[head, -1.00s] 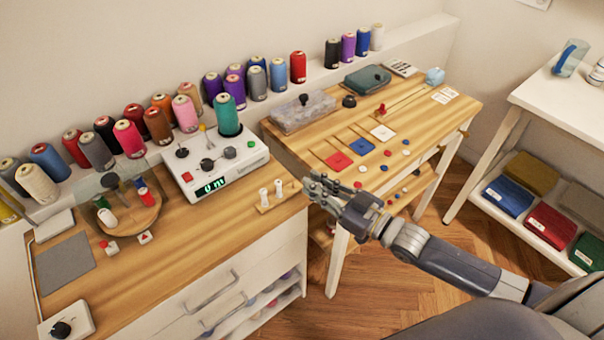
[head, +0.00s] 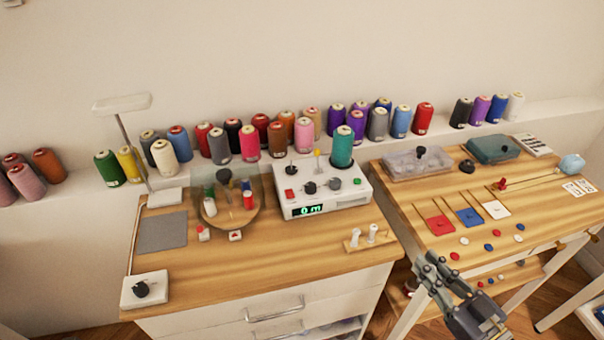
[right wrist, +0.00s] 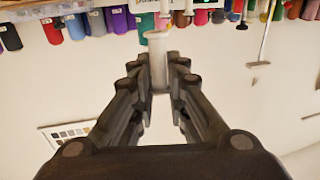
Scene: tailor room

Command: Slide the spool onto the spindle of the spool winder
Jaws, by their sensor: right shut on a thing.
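The spool winder (head: 322,190) is a white box with a green "0 m" display, knobs and a teal thread cone, on the left wooden table. I cannot pick out its spindle for sure. My right gripper (head: 430,266) is in front of the gap between the two tables, right of the winder. In the right wrist view my right gripper (right wrist: 158,78) is shut on a small white flanged spool (right wrist: 157,45); its lower part is between the fingers. I cannot make this spool out in the head view. My left gripper is not in view.
Two white spools (head: 373,233) stand on a small wooden holder (head: 359,245) at the table's front right edge. A round device under a clear cover (head: 225,205) is left of the winder. Thread cones line the back ledge. The right table (head: 411,211) holds buttons and coloured squares.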

